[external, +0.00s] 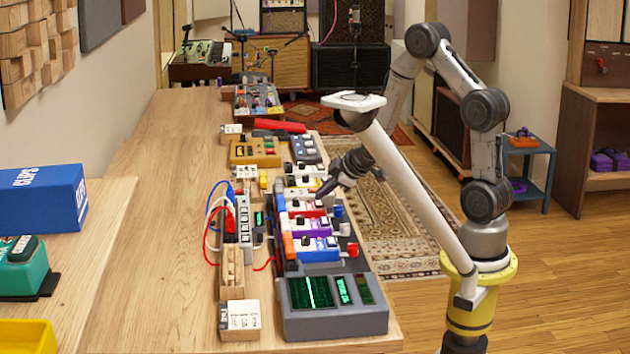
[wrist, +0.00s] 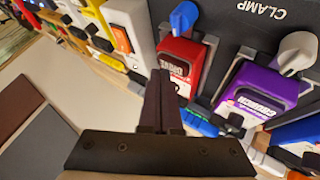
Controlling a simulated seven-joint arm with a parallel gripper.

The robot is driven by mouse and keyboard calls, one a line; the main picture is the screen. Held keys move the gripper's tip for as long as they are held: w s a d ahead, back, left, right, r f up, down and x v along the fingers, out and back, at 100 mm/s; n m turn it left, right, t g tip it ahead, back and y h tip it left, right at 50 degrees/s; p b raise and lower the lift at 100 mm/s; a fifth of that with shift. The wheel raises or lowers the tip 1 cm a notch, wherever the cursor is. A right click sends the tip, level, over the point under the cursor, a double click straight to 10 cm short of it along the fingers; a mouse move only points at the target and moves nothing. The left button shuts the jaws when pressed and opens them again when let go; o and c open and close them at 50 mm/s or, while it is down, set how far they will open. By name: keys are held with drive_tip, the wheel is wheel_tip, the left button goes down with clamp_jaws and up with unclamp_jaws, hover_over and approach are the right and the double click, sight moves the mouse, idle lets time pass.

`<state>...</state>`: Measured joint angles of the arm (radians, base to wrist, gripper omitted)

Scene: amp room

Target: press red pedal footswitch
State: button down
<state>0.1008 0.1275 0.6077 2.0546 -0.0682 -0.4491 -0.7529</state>
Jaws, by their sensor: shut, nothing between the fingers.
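The red pedal (external: 304,209) sits in the row of pedals on the wooden bench, between a white pedal (external: 305,194) and a purple pedal (external: 310,228). In the wrist view the red pedal (wrist: 190,50) has a dark label plate and a blue knob (wrist: 184,17) at its far end. My gripper (external: 324,188) is shut and empty, with its fingers pointing down at the row. In the wrist view the fingertips (wrist: 161,74) overlap the red pedal's left edge, beside the white pedal. I cannot tell whether they touch it.
The purple pedal (wrist: 255,95) lies close to the right in the wrist view, with a grey knob (wrist: 297,53). A grey box with green screens (external: 335,305) stands at the near end. Cables run along the left. The bench (external: 140,250) is bare further left.

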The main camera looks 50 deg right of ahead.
drive_tip(key=shift+f, duration=0.55)
idle(0.7)
drive_tip(key=shift+s, duration=0.1)
drive_tip(key=shift+r, duration=0.9)
drive_tip(key=shift+r, duration=2.5)
